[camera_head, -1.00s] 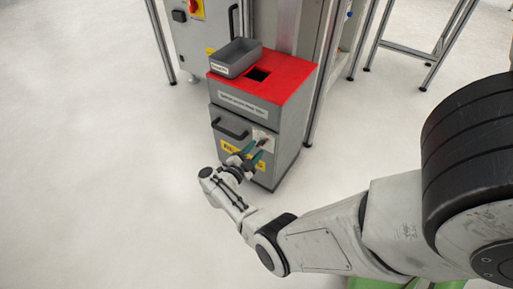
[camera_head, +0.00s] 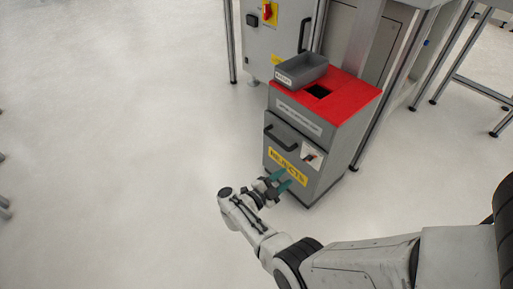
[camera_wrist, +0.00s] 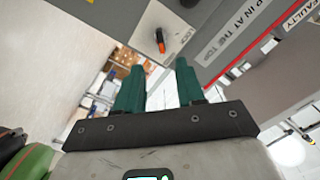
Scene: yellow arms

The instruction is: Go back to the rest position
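My gripper (camera_head: 284,184) is in front of the lower front of the grey rejects cabinet (camera_head: 318,152) in the head view. Its two green fingers are spread apart with nothing between them. In the wrist view my gripper (camera_wrist: 158,85) also shows its fingers apart and empty. Past them is the cabinet's lock plate with an orange-and-black knob or key (camera_wrist: 160,41). In the head view the lock plate (camera_head: 311,155) is uncovered, and a gap shows between it and the fingers.
The cabinet has a red top (camera_head: 350,96) with a square opening and a grey bin (camera_head: 301,70) on it. A black handle (camera_head: 282,138) sticks out of its front. A grey control cabinet (camera_head: 262,40) and metal frames stand behind. The floor (camera_head: 110,140) at left is clear.

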